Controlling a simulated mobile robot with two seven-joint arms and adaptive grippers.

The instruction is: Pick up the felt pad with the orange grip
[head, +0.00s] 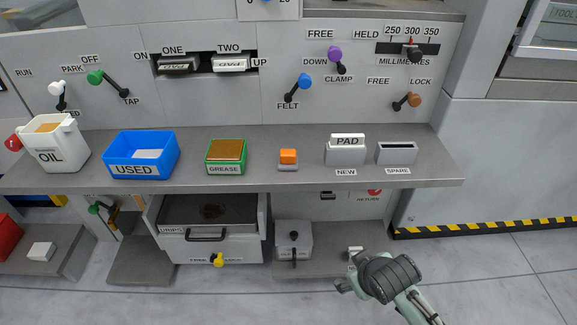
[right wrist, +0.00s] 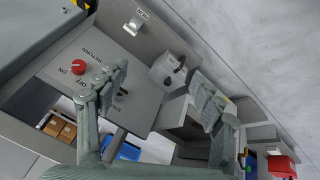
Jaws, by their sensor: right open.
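The pad cannot be made out in that view. My left gripper is not in view.
On the shelf are the OIL container (head: 54,143), blue USED bin (head: 140,155), GREASE tray (head: 227,156), PAD box (head: 346,149) and SPARE holder (head: 397,153). An open drawer (head: 207,245) juts out below. Levers, including a blue one (head: 305,81), line the panel behind.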

